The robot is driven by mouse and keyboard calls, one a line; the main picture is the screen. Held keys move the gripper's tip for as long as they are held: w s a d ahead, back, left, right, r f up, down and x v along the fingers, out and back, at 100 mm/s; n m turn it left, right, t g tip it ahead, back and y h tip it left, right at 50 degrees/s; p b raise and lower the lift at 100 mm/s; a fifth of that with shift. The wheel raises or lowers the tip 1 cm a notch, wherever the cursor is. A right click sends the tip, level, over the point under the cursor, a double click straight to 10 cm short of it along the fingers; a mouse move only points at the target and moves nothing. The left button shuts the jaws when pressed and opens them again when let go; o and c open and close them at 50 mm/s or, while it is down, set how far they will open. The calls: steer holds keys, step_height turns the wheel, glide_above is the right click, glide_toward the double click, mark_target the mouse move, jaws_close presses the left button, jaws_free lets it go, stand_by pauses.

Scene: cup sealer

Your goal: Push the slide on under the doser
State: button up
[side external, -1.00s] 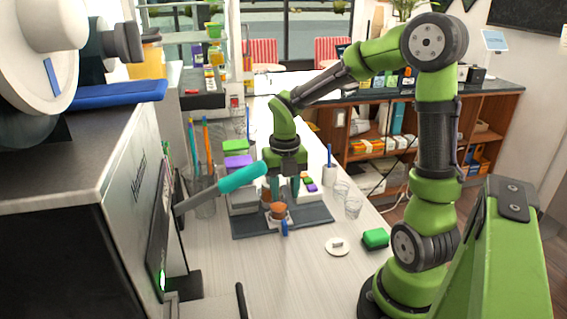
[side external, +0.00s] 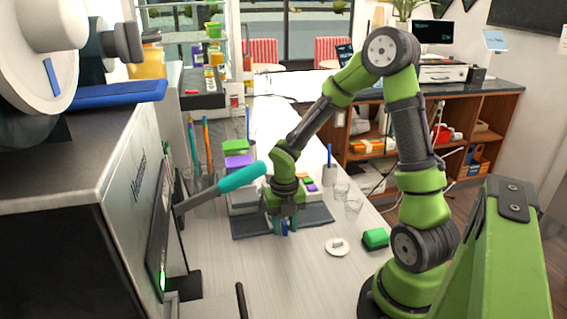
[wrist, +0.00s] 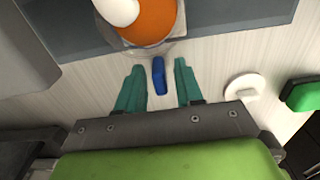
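The slide's blue handle (wrist: 159,76) points toward my gripper in the wrist view and shows small between the fingers in the side view (side external: 285,228). An orange cup-like thing (wrist: 148,25) sits at the inner end of the handle, in a pale holder. My gripper (wrist: 159,66) has its two teal fingers apart, one on each side of the handle, with gaps visible. In the side view my gripper (side external: 285,226) is low at the front edge of the dark base and hides the cup. A grey machine with purple and green tops (side external: 238,160) stands behind left; I cannot tell which part is the doser.
A dark base plate (side external: 318,214) lies under the machine. A teal-handled lever (side external: 242,178) reaches in from the left, close to my arm. A white disc (side external: 337,246), a green sponge (side external: 376,238) and clear glasses (side external: 352,207) stand to the right. The front counter is clear.

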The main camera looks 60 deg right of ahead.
jaws_close()
steer(key=w+a, duration=0.6)
steer(key=w, duration=0.1)
steer(key=shift+a, duration=0.35)
steer(key=shift+r, duration=0.1)
steer(key=shift+o, duration=0.7)
jaws_free()
steer(key=shift+s, duration=0.1)
step_height(320, 180, up, 17)
